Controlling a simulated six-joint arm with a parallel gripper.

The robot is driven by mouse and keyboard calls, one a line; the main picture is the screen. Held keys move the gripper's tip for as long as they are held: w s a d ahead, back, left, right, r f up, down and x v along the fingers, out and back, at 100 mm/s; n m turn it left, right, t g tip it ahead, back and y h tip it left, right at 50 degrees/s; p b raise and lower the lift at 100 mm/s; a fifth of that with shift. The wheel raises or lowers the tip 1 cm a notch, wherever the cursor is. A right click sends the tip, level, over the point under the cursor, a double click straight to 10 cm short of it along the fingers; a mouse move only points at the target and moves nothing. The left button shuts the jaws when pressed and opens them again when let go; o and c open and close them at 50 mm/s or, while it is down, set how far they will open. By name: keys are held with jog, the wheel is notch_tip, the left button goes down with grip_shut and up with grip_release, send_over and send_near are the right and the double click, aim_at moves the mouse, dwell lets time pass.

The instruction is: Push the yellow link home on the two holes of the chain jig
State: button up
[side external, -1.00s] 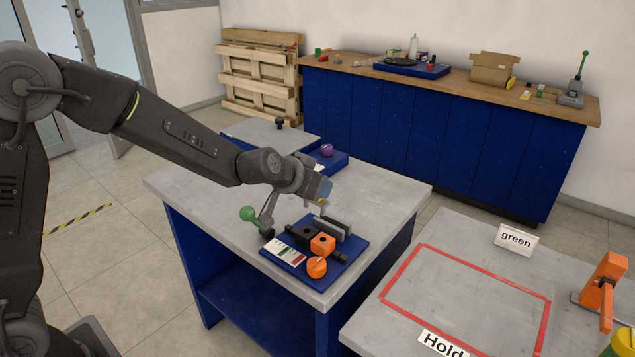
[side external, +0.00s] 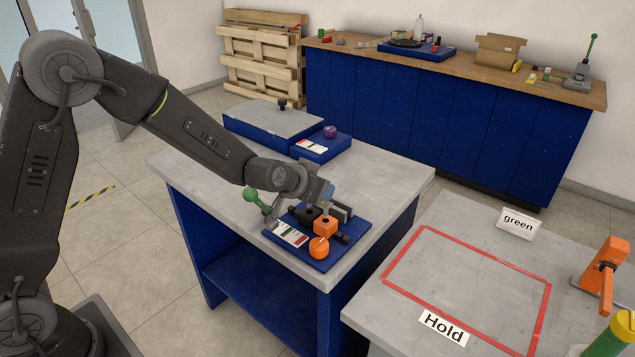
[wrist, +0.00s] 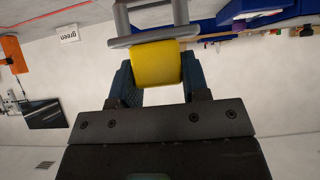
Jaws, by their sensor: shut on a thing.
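In the wrist view my gripper (wrist: 157,78) is shut on a yellow block-like piece, which I take to be the yellow link (wrist: 156,62). A grey metal bar frame (wrist: 150,38) shows just beyond it; I cannot tell if they touch. In the side view my gripper (side external: 326,193) is low over a blue board (side external: 352,246) that carries black blocks, an orange block (side external: 324,226) and grey upright plates (side external: 341,211). I cannot tell which of these is the chain jig. Its two holes cannot be made out, and the link is hardly visible there.
An orange knob (side external: 319,248) and a colour-striped card (side external: 290,235) are at the board's front. A green-balled lever (side external: 250,194) stands at its left. A blue case (side external: 318,150) is behind. The red-outlined "Hold" area (side external: 465,285) on the right table is empty.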

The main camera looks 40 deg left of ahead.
jog(key=shift+f, duration=0.2)
dwell(0.5)
jog(key=shift+f, duration=0.55)
jog(key=shift+f, duration=0.2)
jog(key=shift+f, duration=0.5)
jog(key=shift+f, duration=0.2)
jog(key=shift+f, duration=0.4)
jog(key=o, duration=1.5)
